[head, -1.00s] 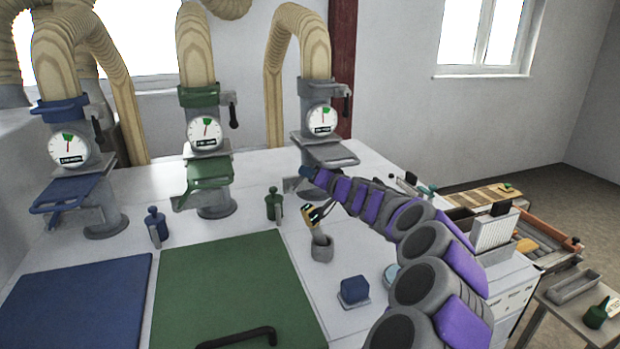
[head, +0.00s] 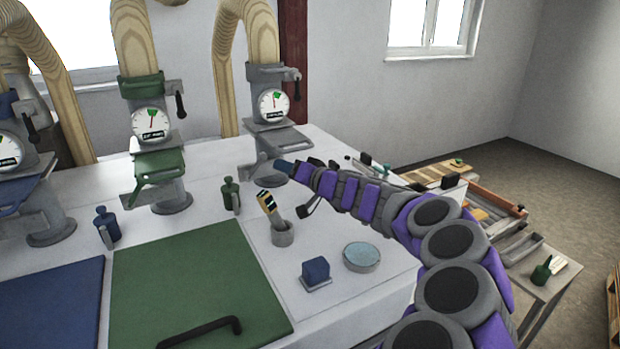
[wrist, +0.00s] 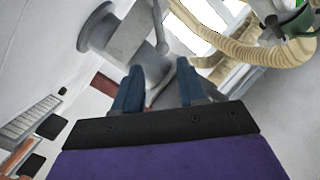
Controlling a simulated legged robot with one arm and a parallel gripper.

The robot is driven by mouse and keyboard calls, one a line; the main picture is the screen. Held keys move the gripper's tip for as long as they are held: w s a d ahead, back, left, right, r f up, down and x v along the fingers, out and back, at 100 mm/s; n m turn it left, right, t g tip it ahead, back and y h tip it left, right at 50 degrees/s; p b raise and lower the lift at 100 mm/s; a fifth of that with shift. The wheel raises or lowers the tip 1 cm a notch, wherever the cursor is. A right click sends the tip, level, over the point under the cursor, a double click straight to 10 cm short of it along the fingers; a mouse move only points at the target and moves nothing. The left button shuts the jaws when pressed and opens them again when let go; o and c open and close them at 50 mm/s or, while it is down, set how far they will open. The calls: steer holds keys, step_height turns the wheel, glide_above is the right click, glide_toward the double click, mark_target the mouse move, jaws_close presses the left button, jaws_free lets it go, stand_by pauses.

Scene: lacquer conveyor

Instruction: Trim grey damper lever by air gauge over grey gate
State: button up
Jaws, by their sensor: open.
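The grey gate (head: 282,139) is a flat plate on the rightmost duct stand in the head view. The air gauge (head: 273,104) above it is round and white with a green mark. The damper lever (head: 297,82) has a dark handle on a grey mount, up and right of the gauge. My gripper (head: 281,166) is below the gate plate, near the stand's base. In the wrist view my gripper (wrist: 158,84) has two blue fingers spread apart with nothing held. A grey stand part (wrist: 135,40) lies beyond them. I cannot make out the lever there.
A green gauge stand (head: 150,125) and a blue one (head: 10,155) stand left. The white tabletop between stand and cup is partly clear.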

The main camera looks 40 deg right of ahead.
steer(key=s, duration=0.8)
steer(key=shift+d+r, duration=0.25)
steer(key=shift+d, duration=0.1)
steer(key=shift+c, duration=0.2)
